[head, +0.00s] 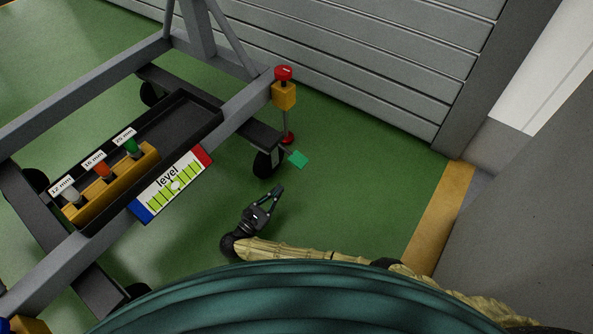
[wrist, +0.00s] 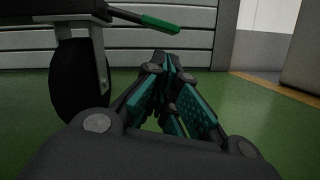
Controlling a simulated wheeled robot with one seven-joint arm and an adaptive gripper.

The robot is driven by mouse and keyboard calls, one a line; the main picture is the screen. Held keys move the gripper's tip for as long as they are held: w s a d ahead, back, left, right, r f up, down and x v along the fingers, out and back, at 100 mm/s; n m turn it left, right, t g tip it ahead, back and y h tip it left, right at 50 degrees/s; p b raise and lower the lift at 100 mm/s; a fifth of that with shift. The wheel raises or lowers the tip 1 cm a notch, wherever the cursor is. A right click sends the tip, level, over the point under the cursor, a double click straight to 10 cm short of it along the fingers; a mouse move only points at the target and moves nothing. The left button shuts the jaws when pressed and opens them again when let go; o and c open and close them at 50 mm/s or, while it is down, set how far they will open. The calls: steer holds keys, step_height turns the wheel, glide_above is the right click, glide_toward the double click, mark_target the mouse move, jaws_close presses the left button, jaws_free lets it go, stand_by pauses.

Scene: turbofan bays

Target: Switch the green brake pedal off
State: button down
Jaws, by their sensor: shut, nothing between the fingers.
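The green brake pedal (head: 299,159) sticks out beside the black caster wheel at the stand's near right corner. In the wrist view the pedal (wrist: 160,23) is a black lever with a green end, sloping slightly down to the right. My gripper (head: 279,189) is low over the green floor, in front of the pedal in the head view, with a visible gap. In the wrist view my gripper's fingertips (wrist: 168,60) are together and empty, below the pedal in the picture. No contact with the pedal shows.
The caster wheel (wrist: 80,80) stands close on the left of my gripper. A red-capped yellow post (head: 284,95) is at the stand's corner. A tray (head: 190,108) with coloured plugs and a level card (head: 172,185) are on the frame. Floor to the right is clear up to a grey wall.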

mark_target(298, 160)
steer(key=b+x, duration=0.5)
steer(key=x, duration=0.5)
steer(key=shift+r, duration=0.15)
